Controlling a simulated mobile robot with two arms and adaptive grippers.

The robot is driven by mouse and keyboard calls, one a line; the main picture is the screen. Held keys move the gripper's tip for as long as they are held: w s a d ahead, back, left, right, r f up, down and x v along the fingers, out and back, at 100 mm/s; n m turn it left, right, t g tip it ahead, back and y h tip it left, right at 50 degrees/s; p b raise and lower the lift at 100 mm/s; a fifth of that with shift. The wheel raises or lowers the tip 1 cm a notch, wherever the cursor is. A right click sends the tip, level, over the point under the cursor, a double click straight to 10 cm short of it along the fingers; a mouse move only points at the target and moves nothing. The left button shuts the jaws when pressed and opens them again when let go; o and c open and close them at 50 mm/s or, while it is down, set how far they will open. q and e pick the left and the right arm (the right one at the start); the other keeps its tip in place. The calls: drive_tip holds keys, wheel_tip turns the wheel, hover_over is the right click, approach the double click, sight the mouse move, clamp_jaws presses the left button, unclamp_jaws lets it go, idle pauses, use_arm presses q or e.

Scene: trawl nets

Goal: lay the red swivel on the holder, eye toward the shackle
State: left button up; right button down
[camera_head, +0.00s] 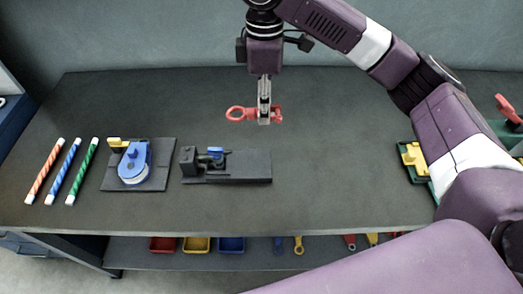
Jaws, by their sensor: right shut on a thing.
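The red swivel (237,113) is in my right gripper (265,118), held above the table. Its round eye points left, and a short forked-looking end shows to the right of the fingers. The fingers point down and are shut on its middle, which they partly hide. The dark holder (250,167) lies on the table below and to the left of the gripper, its flat right part bare. At its left end stand a dark block and a small blue part (215,152), which may be the shackle. My left gripper is not in view.
Left of the holder is a dark plate (159,178) with a blue and white pulley-like part (134,163). Several striped rods lie farther left. A green tray (419,176) with a yellow piece (413,157) is at right. Small coloured bins (197,244) and tools sit on the lower shelf.

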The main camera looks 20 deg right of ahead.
wheel_tip(320, 180, down, 6)
drive_tip(key=s+p, duration=0.1)
hover_over(264, 163)
wheel_tip(264, 163, down, 7)
drive_tip(key=shift+f+p, duration=0.1)
drive_tip(key=shift+p, duration=0.35)
wheel_tip(264, 163, down, 3)
drive_tip(key=shift+f+p, duration=0.15)
drive_tip(key=shift+p, duration=0.2)
drive_tip(key=shift+w+f, duration=0.1)
drive_tip(key=shift+f, duration=0.25)
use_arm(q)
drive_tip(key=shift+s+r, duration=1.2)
use_arm(e)
drive_tip(key=shift+f, duration=0.1)
drive_tip(key=c, duration=1.5)
unclamp_jaws()
drive_tip(key=shift+f, duration=0.1)
